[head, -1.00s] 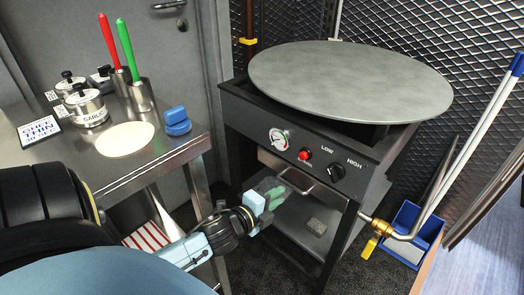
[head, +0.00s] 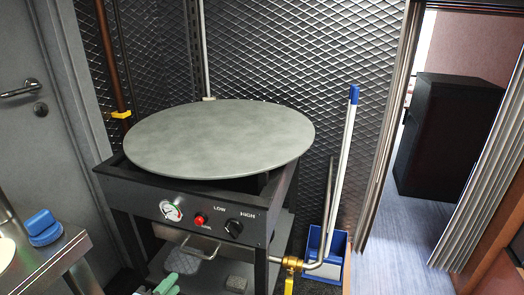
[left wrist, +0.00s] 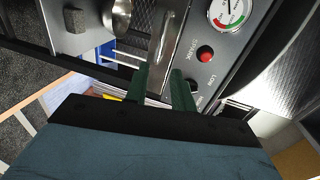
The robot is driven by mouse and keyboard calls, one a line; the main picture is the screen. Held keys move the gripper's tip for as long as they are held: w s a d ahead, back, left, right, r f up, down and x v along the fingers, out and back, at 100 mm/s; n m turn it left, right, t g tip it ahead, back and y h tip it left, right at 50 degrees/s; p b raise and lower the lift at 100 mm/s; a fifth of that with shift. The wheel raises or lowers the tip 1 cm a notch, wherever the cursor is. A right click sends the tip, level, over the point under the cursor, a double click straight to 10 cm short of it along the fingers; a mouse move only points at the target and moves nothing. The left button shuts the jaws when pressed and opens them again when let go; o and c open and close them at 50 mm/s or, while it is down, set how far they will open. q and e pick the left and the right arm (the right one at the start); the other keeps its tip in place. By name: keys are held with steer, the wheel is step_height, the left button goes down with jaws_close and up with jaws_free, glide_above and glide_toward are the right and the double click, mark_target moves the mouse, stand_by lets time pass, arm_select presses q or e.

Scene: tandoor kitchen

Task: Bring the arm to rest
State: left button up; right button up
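My left gripper (head: 160,288) shows only as green fingertips at the bottom edge of the head view, in front of the black griddle stand (head: 185,192). In the left wrist view its two green fingers (left wrist: 163,88) stand apart with nothing held between them. A metal bar handle (left wrist: 168,48) on the stand's front lies beyond the fingers; I cannot tell how close it is. The red button (left wrist: 205,53) and gauge (left wrist: 228,12) show to its right. My right gripper is in neither view.
A round grey griddle plate (head: 220,138) tops the stand. A gas pipe with a brass valve (head: 291,263) runs at its right, near a blue bin (head: 325,262). A steel counter (head: 50,258) with a blue object (head: 43,227) is at left. Open floor (head: 405,262) lies right.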

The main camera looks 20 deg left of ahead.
arm_select(q)
steer(key=s+d+f+n+g+p, duration=0.5)
steer(key=s+f+n+g+p, duration=0.1)
steer(key=s+f+n+g, duration=0.15)
steer(key=s+d+f+n+g+p, duration=0.5)
steer(key=s+f+n+g, duration=0.1)
steer(key=s+n, duration=0.2)
steer(key=s+a+f+p, duration=0.1)
steer(key=s+f+p, duration=0.1)
steer(key=s+p, duration=0.5)
steer(key=s+a+f+g+p, duration=0.1)
steer(key=s+f+p, duration=0.1)
steer(key=s+p, duration=0.4)
steer(key=s, duration=0.4)
steer(key=shift+s+a+f+p, duration=0.2)
steer(key=shift+s+p, duration=0.1)
steer(key=shift+p, duration=0.1)
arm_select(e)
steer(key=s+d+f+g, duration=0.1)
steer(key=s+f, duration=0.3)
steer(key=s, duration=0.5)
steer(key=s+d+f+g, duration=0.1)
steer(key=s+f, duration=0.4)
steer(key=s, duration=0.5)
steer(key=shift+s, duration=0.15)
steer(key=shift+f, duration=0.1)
